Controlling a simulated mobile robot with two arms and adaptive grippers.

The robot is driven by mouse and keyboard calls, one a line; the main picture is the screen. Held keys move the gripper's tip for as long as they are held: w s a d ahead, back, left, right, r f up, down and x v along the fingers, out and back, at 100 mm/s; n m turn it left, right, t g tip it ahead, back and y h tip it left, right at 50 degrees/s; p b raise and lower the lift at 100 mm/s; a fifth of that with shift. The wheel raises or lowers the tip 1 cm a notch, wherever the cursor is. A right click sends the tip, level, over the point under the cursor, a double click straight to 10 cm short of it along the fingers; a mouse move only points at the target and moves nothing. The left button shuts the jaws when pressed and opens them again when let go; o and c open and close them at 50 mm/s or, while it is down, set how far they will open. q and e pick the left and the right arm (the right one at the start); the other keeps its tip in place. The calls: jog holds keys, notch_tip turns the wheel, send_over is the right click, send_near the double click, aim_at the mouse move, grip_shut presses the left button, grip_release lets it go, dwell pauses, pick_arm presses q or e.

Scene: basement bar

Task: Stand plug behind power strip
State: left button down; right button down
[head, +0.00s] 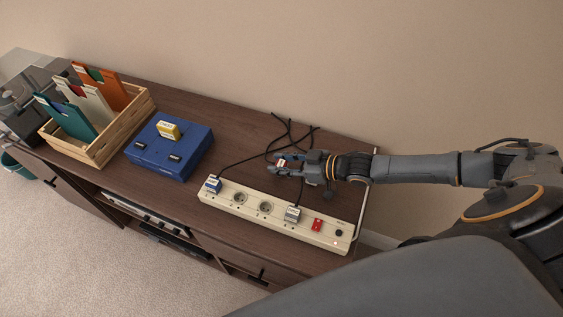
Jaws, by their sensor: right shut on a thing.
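A cream power strip (272,222) lies along the front part of the brown cabinet top. A plug with a blue-and-white label (213,184) sits at its left end, and a grey-white plug (292,213) sits toward its right. A red switch (316,224) is near the right end. My right gripper (281,165) is just behind the strip, shut on a plug (281,161) with a pale and red label. The fingers hide most of this plug, so I cannot tell whether it touches the cabinet top. My left gripper is not in view.
Black cables (285,134) lie loosely behind the strip, near the wall. A blue box (169,148) with a yellow cartridge (168,130) and a wooden crate (126,128) of coloured folders stand to the left. Bare cabinet top lies between box and cables.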

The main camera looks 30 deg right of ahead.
jog(key=shift+f, duration=0.25)
jog(key=shift+s+a+f+b, duration=0.1)
jog(key=shift+s+f+b, duration=0.3)
jog(key=shift+s, duration=0.05)
jog(key=c, duration=1)
grip_release()
jog(key=shift+s+f, duration=0.1)
jog(key=shift+f, duration=0.05)
jog(key=shift+r, duration=0.3)
jog(key=shift+w+r+p, duration=0.25)
jog(key=shift+r+p, duration=0.25)
jog(key=shift+p, duration=0.1)
jog(key=shift+s+d+f+b, duration=0.25)
jog(key=shift+s+d+b, duration=0.1)
jog(key=shift+d, duration=0.25)
jog(key=v, duration=0.4)
jog(key=r+v, duration=0.1)
jog(key=v, duration=0.4)
jog(key=shift+a, duration=0.1)
jog(key=shift+s+d+r, duration=0.4)
jog(key=shift+d+r, duration=0.05)
jog(key=shift+d, duration=0.05)
